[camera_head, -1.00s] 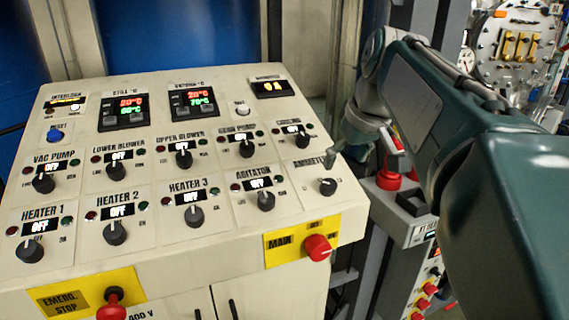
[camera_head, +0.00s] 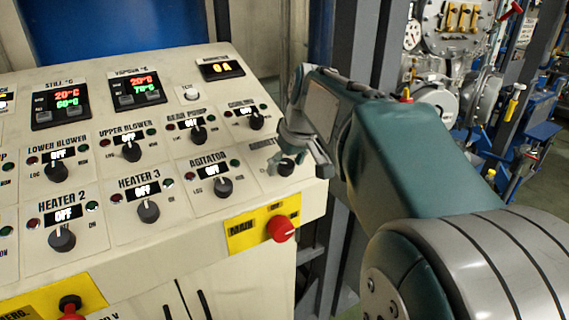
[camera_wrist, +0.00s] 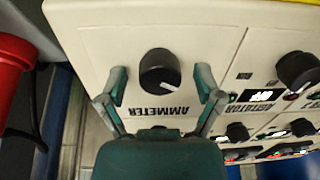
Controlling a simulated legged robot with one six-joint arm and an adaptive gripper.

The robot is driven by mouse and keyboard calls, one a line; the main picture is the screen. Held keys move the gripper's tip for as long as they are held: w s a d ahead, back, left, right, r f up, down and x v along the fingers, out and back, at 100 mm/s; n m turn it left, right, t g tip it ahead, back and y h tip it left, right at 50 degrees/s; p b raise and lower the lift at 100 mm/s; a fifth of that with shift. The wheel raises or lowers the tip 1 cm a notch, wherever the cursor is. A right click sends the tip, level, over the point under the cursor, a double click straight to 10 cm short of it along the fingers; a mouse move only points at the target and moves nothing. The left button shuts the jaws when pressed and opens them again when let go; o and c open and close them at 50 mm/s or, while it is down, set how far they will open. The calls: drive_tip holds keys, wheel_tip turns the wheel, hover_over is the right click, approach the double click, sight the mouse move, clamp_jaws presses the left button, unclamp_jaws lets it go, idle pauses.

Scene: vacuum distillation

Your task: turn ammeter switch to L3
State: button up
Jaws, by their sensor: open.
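The ammeter switch (camera_head: 286,167) is a black round knob at the right end of the beige sloping panel, partly covered by my gripper in the head view. In the wrist view the knob (camera_wrist: 158,68) sits above the upside-down AMMETER label, and its white pointer mark slants to the lower right. My gripper (camera_wrist: 161,84) is open, with one finger on each side of the knob and a visible gap to both. In the head view my gripper (camera_head: 305,152) is over the panel's right edge at the knob. The position marks around the knob are not readable.
The agitator knob (camera_head: 223,187) is the nearest neighbour, to the left. The red main switch (camera_head: 281,228) on its yellow plate sticks out below. The ammeter display (camera_head: 220,69) reads 0 A. In the wrist view a red object (camera_wrist: 12,75) stands off the panel at the left.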

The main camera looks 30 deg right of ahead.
drive_tip(key=shift+f, duration=0.1)
drive_tip(key=c, duration=1.2)
drive_tip(key=shift+o, duration=0.2)
drive_tip(key=shift+m, duration=0.3)
drive_tip(key=m, duration=0.5)
drive_tip(key=shift+d+m, duration=0.1)
drive_tip(key=shift+m, duration=0.2)
drive_tip(key=m, duration=0.6)
drive_tip(key=shift+s+f, duration=0.15)
drive_tip(key=m, duration=0.5)
drive_tip(key=shift+m+h, duration=0.3)
drive_tip(key=shift+m, duration=0.1)
drive_tip(key=m, duration=0.6)
drive_tip(key=shift+s+f, duration=0.1)
drive_tip(key=shift+s, duration=0.05)
